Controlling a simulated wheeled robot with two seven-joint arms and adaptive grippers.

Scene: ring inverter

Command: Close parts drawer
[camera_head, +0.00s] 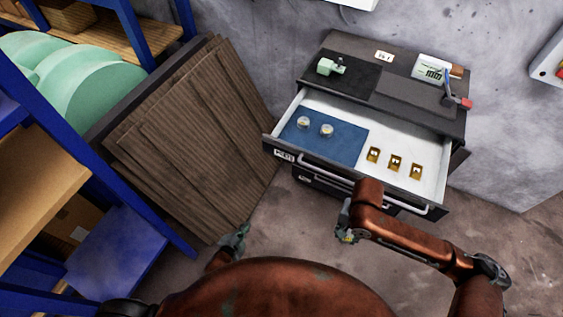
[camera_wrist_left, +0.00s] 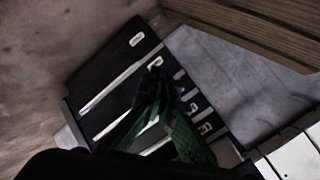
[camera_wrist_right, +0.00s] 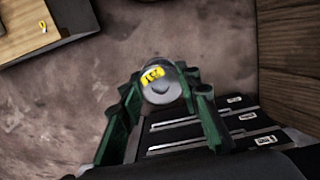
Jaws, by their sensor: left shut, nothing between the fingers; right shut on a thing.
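The parts drawer (camera_head: 430,150) is pulled out of the dark cabinet (camera_head: 460,122). It holds a blue mat (camera_head: 345,150) with two small round pieces (camera_head: 326,131) on it. Several gold pieces (camera_head: 395,163) stand on its white floor. Its front has a long pale handle (camera_head: 335,168). My left gripper (camera_head: 238,238) is shut and empty, left of the drawer front and apart from it; its green fingers (camera_wrist_left: 160,92) meet in the left wrist view. My right gripper (camera_head: 346,232) is shut on a round metallic piece with yellow marks (camera_wrist_right: 158,84), in front of the drawer.
A closed drawer with a handle (camera_head: 320,180) lies below. A green part (camera_head: 330,66) and a lever device (camera_head: 455,98) sit on the cabinet top. Brown boards (camera_head: 190,140) lean at the left beside blue shelving (camera_head: 115,255). Bare floor lies before the cabinet.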

